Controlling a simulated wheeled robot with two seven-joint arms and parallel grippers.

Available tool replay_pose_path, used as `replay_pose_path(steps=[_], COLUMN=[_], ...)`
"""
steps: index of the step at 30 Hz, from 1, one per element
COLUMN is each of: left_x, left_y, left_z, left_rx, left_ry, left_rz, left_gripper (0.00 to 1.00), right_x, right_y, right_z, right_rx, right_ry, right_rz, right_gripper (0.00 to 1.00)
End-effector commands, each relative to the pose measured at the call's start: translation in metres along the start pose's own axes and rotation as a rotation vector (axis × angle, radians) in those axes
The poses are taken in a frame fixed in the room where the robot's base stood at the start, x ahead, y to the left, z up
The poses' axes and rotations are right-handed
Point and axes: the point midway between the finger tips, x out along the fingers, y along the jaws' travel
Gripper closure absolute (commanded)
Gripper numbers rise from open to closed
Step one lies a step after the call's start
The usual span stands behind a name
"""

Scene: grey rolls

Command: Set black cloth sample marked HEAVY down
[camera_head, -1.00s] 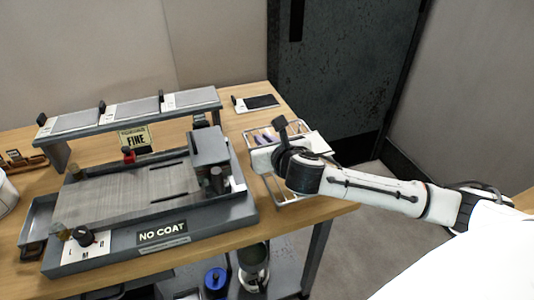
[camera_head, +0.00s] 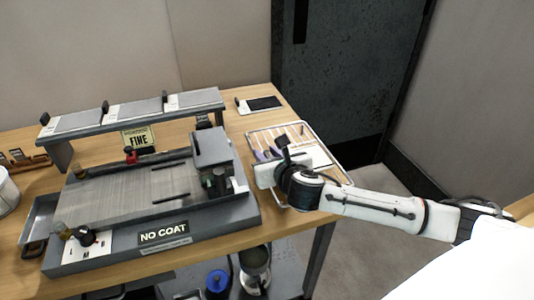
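A black cloth sample on a white card (camera_head: 264,104) lies flat at the back right of the table; its marking is too small to read. My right gripper (camera_head: 262,172) is over the near part of a wire rack (camera_head: 301,127) at the table's right edge, apart from that sample. Its fingers are small and partly hidden by the wrist, so I cannot tell whether they are open or shut. A white flat piece (camera_head: 317,157) shows just behind the wrist; I cannot tell whether it is held or lies on the rack. My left gripper is out of view.
A grey machine with a NO COAT plate (camera_head: 163,232) fills the table's middle, its block (camera_head: 211,152) close left of my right gripper. A raised shelf (camera_head: 135,120) behind holds grey samples. A FINE sign (camera_head: 138,140) stands below it. Purple-tipped items (camera_head: 270,152) lie in the rack.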

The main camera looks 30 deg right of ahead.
Motion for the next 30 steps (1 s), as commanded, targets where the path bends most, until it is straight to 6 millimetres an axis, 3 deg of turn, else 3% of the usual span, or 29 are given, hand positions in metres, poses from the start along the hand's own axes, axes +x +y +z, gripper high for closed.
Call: replay_pose_path(steps=[8,21,30], left_x=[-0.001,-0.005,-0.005], left_y=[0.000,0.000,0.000], left_z=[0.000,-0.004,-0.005], left_rx=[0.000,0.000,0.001], left_ry=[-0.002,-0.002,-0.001], left_rz=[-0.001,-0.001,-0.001], left_gripper=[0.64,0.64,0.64], right_x=[-0.011,-0.099,-0.121], right_y=[0.001,0.001,0.000], right_z=[0.003,0.003,0.003], right_rx=[-0.002,-0.001,0.000], right_ry=[0.000,0.000,-0.001], right_rz=[0.003,0.003,0.001], right_gripper=[0.72,0.72,0.72])
